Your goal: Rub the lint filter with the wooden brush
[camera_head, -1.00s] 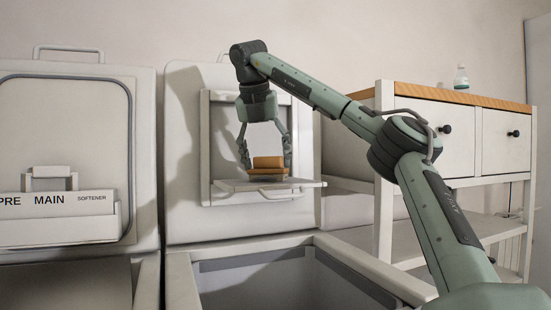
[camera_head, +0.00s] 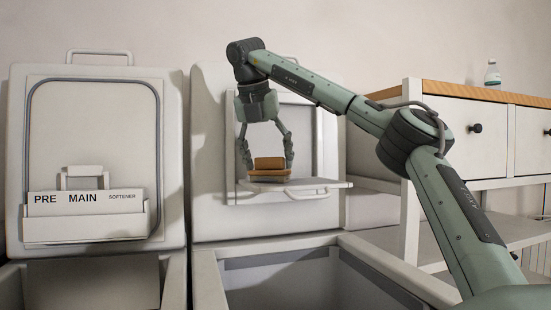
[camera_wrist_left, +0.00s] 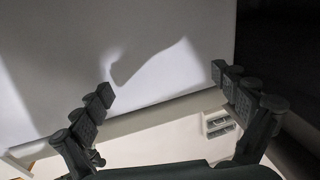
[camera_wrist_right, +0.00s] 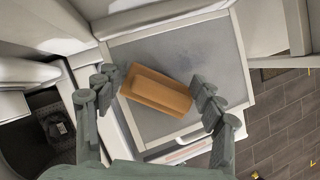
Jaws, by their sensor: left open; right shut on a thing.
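The wooden brush (camera_head: 270,164) has an orange-brown back and sits on the lint filter (camera_head: 328,184), a flat panel folded out from the right machine's lid. My right gripper (camera_head: 268,158) points down and is shut on the brush, a finger at each end. In the right wrist view the brush (camera_wrist_right: 155,90) lies slantwise over the filter's grey mesh (camera_wrist_right: 205,58); its underside is hidden, but it looks to be touching the mesh. My left gripper (camera_wrist_left: 162,83) shows only in the left wrist view; its fingers are wide apart and empty.
The right machine's open tub (camera_head: 310,280) lies below the filter. The left machine's lid (camera_head: 100,140) carries a drawer (camera_head: 85,222) marked PRE, MAIN and SOFTENER. A white cabinet (camera_head: 500,140) with a bottle (camera_head: 492,75) on top stands at the right.

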